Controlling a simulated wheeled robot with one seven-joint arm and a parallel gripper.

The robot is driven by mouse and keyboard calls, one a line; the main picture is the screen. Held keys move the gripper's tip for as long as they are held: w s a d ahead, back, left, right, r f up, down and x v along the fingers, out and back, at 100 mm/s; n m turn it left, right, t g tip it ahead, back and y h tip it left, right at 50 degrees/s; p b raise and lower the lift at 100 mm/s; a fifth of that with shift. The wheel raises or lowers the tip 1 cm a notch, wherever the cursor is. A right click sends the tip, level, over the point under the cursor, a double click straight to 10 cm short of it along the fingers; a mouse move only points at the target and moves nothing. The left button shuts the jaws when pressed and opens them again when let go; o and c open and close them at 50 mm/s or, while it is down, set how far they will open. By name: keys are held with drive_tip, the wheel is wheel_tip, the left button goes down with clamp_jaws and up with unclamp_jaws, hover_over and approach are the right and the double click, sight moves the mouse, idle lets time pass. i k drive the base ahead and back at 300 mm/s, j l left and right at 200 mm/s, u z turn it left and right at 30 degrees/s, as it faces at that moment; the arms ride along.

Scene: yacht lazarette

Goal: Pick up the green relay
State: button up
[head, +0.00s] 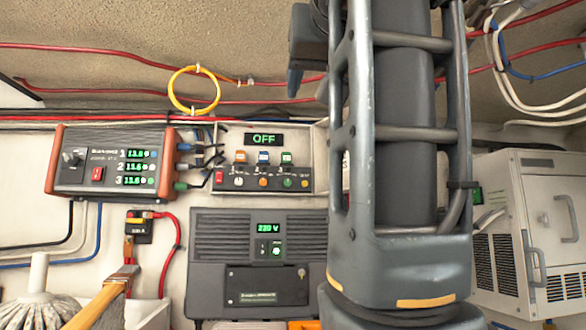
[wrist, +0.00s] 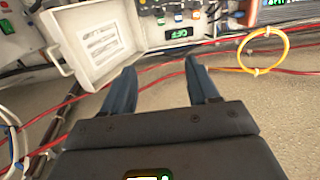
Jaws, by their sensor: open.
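The green relay (head: 287,158) is a small block on the right of a row of three, plugged into a dark panel under a lit "OFF" display. An orange relay (head: 241,157) and a blue relay (head: 263,157) sit to its left. The wrist view is upside down, and there the green relay (wrist: 160,20) shows small, at the left of the row. My gripper (wrist: 160,66) is open, with nothing between its fingers. Its fingers point toward the open box that holds the panel, apart from the relays. My arm fills the right-centre of the head view.
The relay box has a white door (wrist: 103,40), open; my arm mostly hides it in the head view. A yellow cable loop (head: 194,90) and red cables hang above the box. A charger (head: 108,161) is at left, a dark inverter (head: 258,268) below, a white unit (head: 538,230) at right.

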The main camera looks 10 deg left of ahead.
sight(286, 156)
drive_tip(key=i+j, duration=0.15)
drive_tip(key=i, duration=0.25)
drive_tip(key=i+j, duration=0.2)
drive_tip(key=i, duration=0.2)
drive_tip(key=i+j, duration=0.15)
drive_tip(key=i, duration=0.25)
